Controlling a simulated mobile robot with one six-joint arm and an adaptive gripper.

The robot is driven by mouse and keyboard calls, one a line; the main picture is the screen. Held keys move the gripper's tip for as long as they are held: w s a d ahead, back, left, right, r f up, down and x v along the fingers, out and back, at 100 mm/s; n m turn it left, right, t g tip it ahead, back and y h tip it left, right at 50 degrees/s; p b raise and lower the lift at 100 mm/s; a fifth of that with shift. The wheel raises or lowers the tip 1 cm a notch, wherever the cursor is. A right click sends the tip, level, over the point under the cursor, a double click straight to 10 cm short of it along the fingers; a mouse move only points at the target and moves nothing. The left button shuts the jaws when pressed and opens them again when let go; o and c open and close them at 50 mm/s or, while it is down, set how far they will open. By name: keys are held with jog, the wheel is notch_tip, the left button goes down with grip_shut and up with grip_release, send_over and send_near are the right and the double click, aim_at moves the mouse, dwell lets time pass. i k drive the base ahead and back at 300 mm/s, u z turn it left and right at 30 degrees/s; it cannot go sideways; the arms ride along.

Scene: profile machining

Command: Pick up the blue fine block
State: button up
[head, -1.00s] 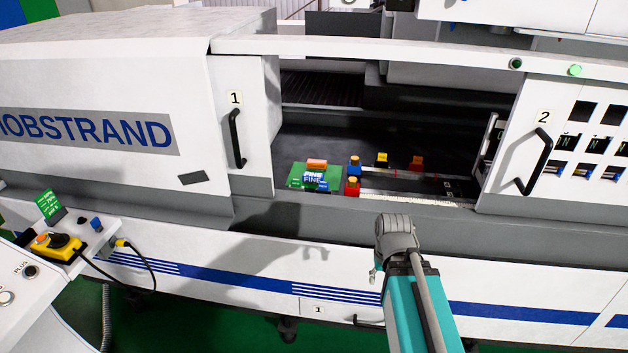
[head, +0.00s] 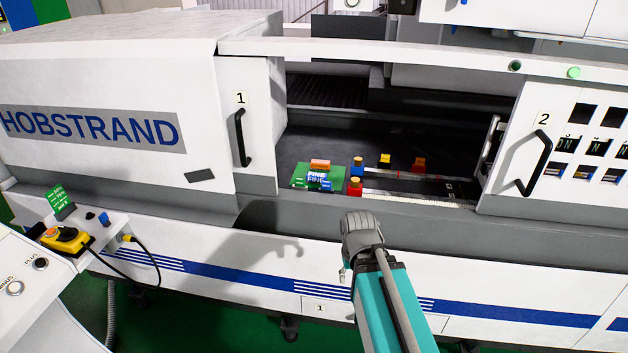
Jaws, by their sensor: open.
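The blue fine block (head: 319,179), marked FINE in white letters, sits on a green plate (head: 335,184) just inside the machine opening. Its lower part is hard to make out among the white and blue lettering. An orange block (head: 320,164) is right behind it on the same plate. My gripper (head: 345,272) is at the grey end of my arm, in front of and below the machine's front ledge. It is apart from the block, to its lower right in the picture. Its fingers are mostly hidden and nothing shows in them.
Red, blue and yellow blocks (head: 356,187) stand right of the plate, beside a pale rail (head: 415,200). A grey ledge (head: 420,220) runs in front. Door 1 (head: 258,130) and door 2 (head: 540,150) flank the opening. A control panel (head: 75,240) stands at the left.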

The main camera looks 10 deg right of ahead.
aim_at(313, 178)
jog(key=u, duration=0.1)
jog(key=i, duration=1)
jog(key=z, duration=0.05)
